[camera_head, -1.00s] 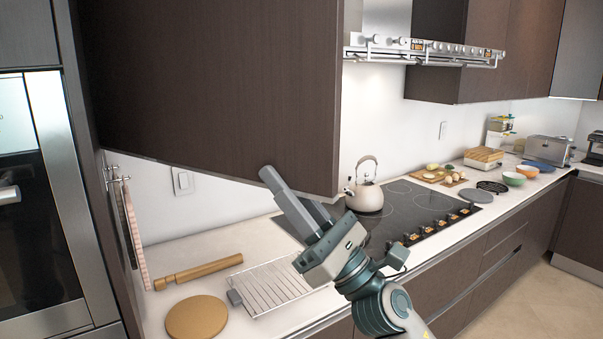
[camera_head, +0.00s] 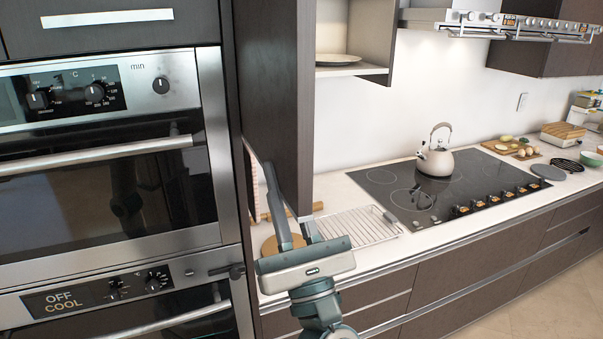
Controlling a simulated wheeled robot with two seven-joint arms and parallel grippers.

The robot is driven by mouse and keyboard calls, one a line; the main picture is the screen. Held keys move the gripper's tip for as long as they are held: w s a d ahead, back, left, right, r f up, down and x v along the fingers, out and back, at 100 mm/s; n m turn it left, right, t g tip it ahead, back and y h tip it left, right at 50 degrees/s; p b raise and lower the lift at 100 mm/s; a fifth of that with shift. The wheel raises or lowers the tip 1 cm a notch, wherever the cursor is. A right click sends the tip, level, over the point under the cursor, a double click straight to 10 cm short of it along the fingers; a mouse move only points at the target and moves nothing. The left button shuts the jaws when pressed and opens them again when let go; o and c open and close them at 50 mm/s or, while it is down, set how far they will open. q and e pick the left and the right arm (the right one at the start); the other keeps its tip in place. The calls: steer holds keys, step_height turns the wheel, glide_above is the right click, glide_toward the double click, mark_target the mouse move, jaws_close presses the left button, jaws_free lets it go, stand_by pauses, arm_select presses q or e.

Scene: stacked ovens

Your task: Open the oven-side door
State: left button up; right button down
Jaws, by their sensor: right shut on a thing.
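The dark brown oven-side door (camera_head: 274,95) is the wall-cabinet door just right of the stacked ovens. It stands swung open, seen steeply from the side. The open cabinet (camera_head: 372,40) shows to its right, with a plate (camera_head: 338,59) on its pale shelf. My right gripper (camera_head: 292,212) reaches up from below and is shut on the door at its lower edge, one finger on each side. The exact contact is partly hidden. My left gripper is not in view.
The steel ovens (camera_head: 110,150) with bar handles stand close on the left. Below the door, a wire rack (camera_head: 355,228) and a partly hidden round wooden board (camera_head: 272,246) lie on the counter. A kettle (camera_head: 436,160) stands on the black cooktop (camera_head: 400,195).

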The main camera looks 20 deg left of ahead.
steer(key=shift+s+a, duration=0.2)
steer(key=c, duration=1.7)
jaws_free()
steer(key=shift+w, duration=0.1)
steer(key=shift+f, duration=0.1)
